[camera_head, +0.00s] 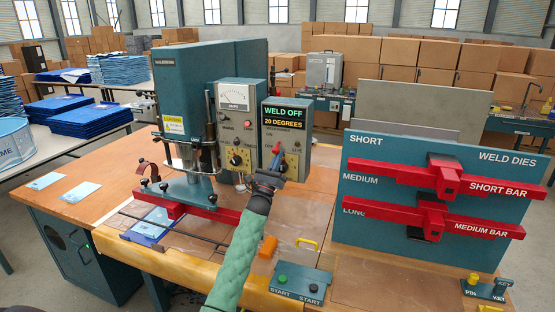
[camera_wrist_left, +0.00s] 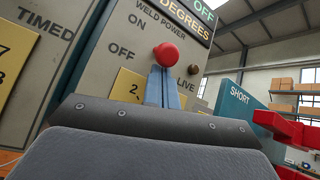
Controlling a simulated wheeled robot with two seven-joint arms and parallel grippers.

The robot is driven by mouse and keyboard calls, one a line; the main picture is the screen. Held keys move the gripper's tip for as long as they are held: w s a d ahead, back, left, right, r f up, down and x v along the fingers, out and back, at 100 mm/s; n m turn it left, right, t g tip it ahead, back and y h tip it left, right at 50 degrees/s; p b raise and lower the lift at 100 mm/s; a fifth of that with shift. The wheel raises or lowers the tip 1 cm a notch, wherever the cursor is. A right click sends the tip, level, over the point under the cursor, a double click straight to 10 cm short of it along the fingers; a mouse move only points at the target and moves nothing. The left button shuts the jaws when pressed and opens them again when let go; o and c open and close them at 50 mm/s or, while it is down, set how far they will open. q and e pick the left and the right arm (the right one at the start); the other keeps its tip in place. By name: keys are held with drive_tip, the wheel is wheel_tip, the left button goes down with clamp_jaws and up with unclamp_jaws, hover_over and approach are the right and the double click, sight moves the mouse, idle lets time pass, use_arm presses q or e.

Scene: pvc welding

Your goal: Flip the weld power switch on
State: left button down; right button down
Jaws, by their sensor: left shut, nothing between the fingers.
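The weld power switch shows as a red round knob (camera_wrist_left: 166,54) in the left wrist view, below the WELD POWER label and right of the ON and OFF labels. In the head view the red knob (camera_head: 276,148) is on the control box (camera_head: 287,128), whose display (camera_head: 284,118) reads WELD OFF, 20 DEGREES. My left gripper (camera_head: 278,161) is at the box front, with blue fingers shut and empty. In the left wrist view its fingertips (camera_wrist_left: 163,72) overlap the knob's lower edge; I cannot tell whether they touch. The switch lever is hidden. My right gripper is not in view.
The welding machine (camera_head: 190,100) stands left of the control box. A weld dies board (camera_head: 380,225) with red bars stands at right. A START button box (camera_head: 299,283) and an orange block (camera_head: 268,247) lie near the front.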

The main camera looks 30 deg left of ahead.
use_arm(q)
drive_tip(key=shift+s+g, duration=0.1)
drive_tip(key=shift+g, duration=0.2)
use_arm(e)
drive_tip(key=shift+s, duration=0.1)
use_arm(q)
drive_tip(key=shift+s+r, duration=0.1)
drive_tip(key=shift+r, duration=0.05)
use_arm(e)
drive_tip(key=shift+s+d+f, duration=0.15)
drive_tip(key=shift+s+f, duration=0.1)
